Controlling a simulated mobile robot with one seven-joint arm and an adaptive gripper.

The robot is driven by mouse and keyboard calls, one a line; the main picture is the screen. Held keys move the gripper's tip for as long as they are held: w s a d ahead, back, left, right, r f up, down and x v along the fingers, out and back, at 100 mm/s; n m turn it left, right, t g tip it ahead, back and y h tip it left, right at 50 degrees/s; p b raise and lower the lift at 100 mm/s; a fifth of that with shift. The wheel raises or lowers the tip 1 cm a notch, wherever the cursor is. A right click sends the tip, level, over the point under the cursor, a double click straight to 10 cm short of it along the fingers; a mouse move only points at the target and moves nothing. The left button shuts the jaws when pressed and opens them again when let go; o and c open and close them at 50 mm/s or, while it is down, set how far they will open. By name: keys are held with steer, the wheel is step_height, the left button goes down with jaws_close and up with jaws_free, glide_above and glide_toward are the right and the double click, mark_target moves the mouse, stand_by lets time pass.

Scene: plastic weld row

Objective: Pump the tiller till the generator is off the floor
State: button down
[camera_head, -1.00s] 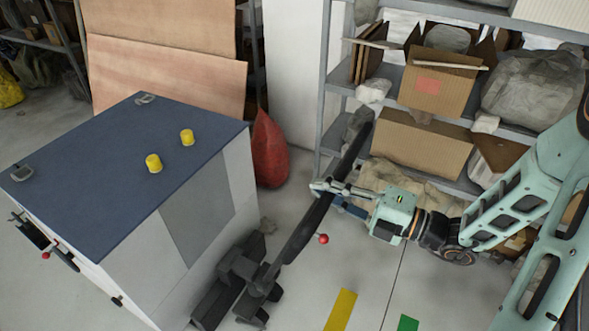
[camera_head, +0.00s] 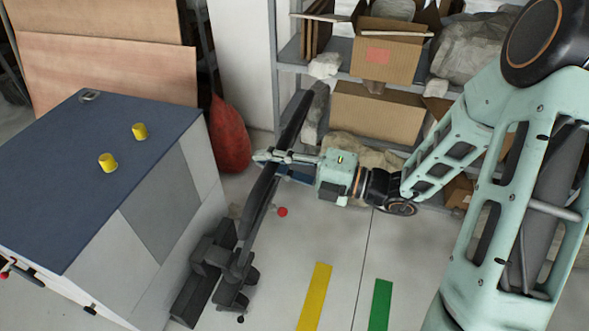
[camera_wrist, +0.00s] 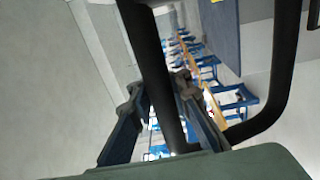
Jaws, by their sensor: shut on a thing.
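The generator (camera_head: 160,215) is a white and grey box with a dark blue top and two yellow caps, at the left of the head view. Its underside is out of sight, so any gap to the floor cannot be told. A dark jack (camera_head: 205,265) stands against its near right side. The black tiller (camera_head: 258,200) rises from the jack, leaning up and right. My gripper (camera_head: 273,157) is shut on the tiller's shaft, partway up. In the wrist view the shaft (camera_wrist: 155,65) passes between my gripper's fingers (camera_wrist: 160,100), with the tiller's curved loop at the right.
A small red-knobbed lever (camera_head: 282,211) sticks out right of the tiller. Shelving with cardboard boxes (camera_head: 378,112) stands close behind the tiller. A red sack (camera_head: 228,135) is beyond the generator. Yellow (camera_head: 315,295) and green (camera_head: 381,305) strips mark the open floor in front.

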steer(key=s+d+f+b, duration=0.15)
steer(key=d+f, duration=0.25)
steer(key=d, duration=0.4)
steer(key=s+d+f, duration=0.2)
steer(key=d+f, duration=0.1)
steer(key=d, duration=0.4)
steer(key=s+d+f, duration=0.1)
steer(key=d+f, duration=0.3)
steer(key=d, duration=0.4)
steer(key=s+d+f+b, duration=0.2)
steer(key=d+f+b, duration=0.6)
steer(key=d+f, duration=0.2)
steer(key=s+d+f+b, duration=0.3)
steer(key=d+f+b, duration=0.4)
steer(key=d+f, duration=0.4)
steer(key=shift+s+d+b, duration=0.2)
steer(key=shift+d+b, duration=0.15)
steer(key=shift+d, duration=0.15)
steer(key=shift+r, duration=0.1)
